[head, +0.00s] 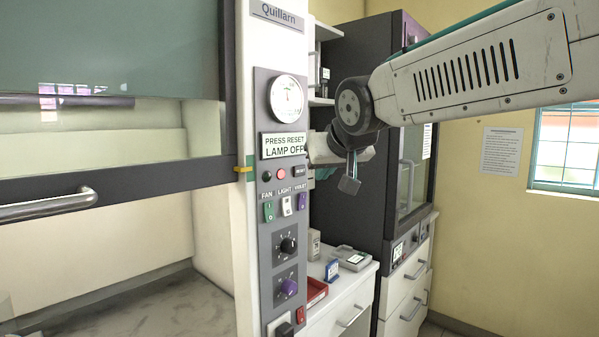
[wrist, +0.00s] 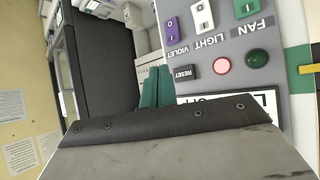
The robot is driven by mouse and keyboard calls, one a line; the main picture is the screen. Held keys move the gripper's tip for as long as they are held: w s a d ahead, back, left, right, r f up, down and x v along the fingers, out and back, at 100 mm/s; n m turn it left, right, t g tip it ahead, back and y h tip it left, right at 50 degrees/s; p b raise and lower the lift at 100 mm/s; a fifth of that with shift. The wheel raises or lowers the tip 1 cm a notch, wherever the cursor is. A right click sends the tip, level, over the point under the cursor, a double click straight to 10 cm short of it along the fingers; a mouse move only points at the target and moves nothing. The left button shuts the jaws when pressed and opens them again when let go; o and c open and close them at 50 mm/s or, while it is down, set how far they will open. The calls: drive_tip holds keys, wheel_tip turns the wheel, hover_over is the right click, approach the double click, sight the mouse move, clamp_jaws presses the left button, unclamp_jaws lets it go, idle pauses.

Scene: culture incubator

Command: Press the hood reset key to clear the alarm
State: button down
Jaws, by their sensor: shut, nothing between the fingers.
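The reset key (head: 299,171) is a small dark key marked RESET on the grey hood panel (head: 262,225), right of a red round lamp or button (head: 281,173) and a dark green one (head: 267,176). The display (head: 283,145) reads "PRESS RESET" and "LAMP OFF". The wrist view shows the reset key (wrist: 184,73) clear of my fingers, with the red round (wrist: 222,65) and green round (wrist: 257,58) beside it. My gripper (wrist: 156,82) has its teal fingers shut and empty, just beside the key in that view. In the head view the fingertips are hard to make out beside the panel's right edge.
Below the key are fan (head: 268,211), light (head: 287,205) and violet (head: 302,201) switches, then two knobs. A round gauge (head: 287,99) sits above the display. A dark incubator cabinet (head: 352,190) and a white counter with a red tray (head: 316,291) stand to the right.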

drive_tip(key=shift+w+a, duration=0.8)
drive_tip(key=shift+a, duration=0.25)
drive_tip(key=shift+a, duration=0.1)
idle(1.3)
drive_tip(key=shift+w+a, duration=0.2)
drive_tip(key=shift+a, duration=0.05)
drive_tip(key=shift+w+a, duration=0.2)
drive_tip(key=shift+a, duration=0.05)
idle(0.6)
idle(0.4)
drive_tip(key=shift+s+d, duration=0.45)
drive_tip(key=shift+d, duration=0.2)
drive_tip(key=shift+s+d, duration=0.8)
drive_tip(key=shift+d, duration=0.2)
drive_tip(key=shift+s+d, duration=0.75)
drive_tip(key=shift+d, duration=0.2)
